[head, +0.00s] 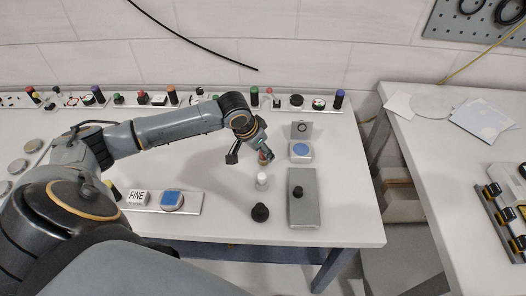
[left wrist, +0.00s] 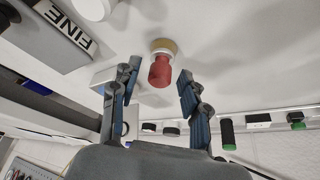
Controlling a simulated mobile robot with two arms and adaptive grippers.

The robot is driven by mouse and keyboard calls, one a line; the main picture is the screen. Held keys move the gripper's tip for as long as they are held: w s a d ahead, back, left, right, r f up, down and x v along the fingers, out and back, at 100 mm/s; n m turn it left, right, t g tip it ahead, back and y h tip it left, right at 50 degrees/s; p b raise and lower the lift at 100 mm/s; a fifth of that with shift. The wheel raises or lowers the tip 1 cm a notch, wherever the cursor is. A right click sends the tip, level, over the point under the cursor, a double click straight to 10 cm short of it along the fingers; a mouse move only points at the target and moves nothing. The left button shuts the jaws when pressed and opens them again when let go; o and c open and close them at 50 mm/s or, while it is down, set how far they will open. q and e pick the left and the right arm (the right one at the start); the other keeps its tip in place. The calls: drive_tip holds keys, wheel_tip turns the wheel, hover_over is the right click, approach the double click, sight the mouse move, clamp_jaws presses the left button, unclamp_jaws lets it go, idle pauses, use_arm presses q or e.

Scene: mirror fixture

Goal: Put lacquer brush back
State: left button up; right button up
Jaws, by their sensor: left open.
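My left gripper (head: 250,154) is open above the white table, its fingers pointing down. In the left wrist view, a red-handled piece with a tan round base (left wrist: 160,70) shows between the open fingers (left wrist: 160,78), with gaps on both sides. The same red piece (head: 264,157) is partly hidden by a finger in the head view. I cannot tell for certain whether it is the lacquer brush. A white bottle-like piece (head: 261,181) stands just in front of it. My right gripper is not in view.
A black knobbed piece (head: 260,213) and a grey plate with a black knob (head: 303,210) stand in front. A blue-topped pad (head: 301,150) is at right. Several small coloured pieces line the back.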

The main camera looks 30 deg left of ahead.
use_arm(q)
drive_tip(key=v, duration=1.1)
drive_tip(key=shift+s, duration=0.1)
